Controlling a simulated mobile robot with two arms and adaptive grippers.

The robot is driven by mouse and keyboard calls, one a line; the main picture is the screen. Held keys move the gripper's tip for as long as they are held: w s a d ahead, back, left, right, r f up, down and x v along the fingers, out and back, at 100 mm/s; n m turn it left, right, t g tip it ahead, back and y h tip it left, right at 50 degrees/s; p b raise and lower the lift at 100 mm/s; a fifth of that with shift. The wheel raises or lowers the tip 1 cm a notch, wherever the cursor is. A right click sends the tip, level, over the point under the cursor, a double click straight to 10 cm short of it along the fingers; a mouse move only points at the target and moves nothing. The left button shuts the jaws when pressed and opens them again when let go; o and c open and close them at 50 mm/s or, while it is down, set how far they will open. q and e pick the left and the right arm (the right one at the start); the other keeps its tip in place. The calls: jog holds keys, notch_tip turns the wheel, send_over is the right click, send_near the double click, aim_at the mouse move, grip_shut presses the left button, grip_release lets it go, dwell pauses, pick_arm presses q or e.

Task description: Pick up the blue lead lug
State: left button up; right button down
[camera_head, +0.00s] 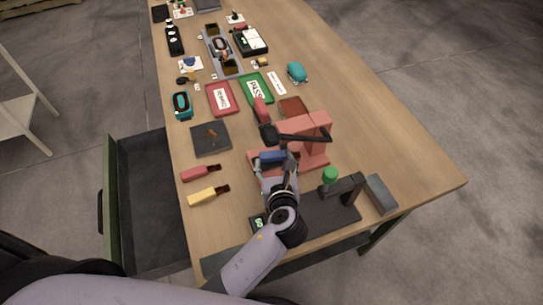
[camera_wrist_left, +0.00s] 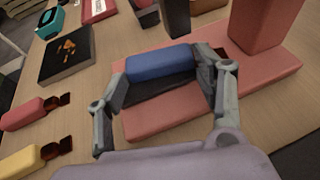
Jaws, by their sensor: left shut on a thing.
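The blue lead lug (camera_head: 271,156) lies over the base of the pink press-like fixture (camera_head: 315,147). In the left wrist view the blue lug (camera_wrist_left: 160,62) sits between my two grey fingers, above a dark pad on the pink base (camera_wrist_left: 165,118). My left gripper (camera_head: 274,163) is shut on the blue lug, one finger at each end; it also shows in the left wrist view (camera_wrist_left: 163,68). I cannot tell whether the lug still touches the pad. Its brown tip is mostly hidden behind the right finger. My right gripper is not in view.
A red lug (camera_head: 198,173) and a yellow lug (camera_head: 207,196) lie to the left. A black lever (camera_head: 300,136) hangs over the fixture. A dark device with a green knob (camera_head: 330,176) stands at the near edge. Bare table lies to the right.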

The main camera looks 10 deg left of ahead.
pick_arm(q)
jog(key=shift+a, duration=0.2)
jog(key=shift+c, duration=1.4)
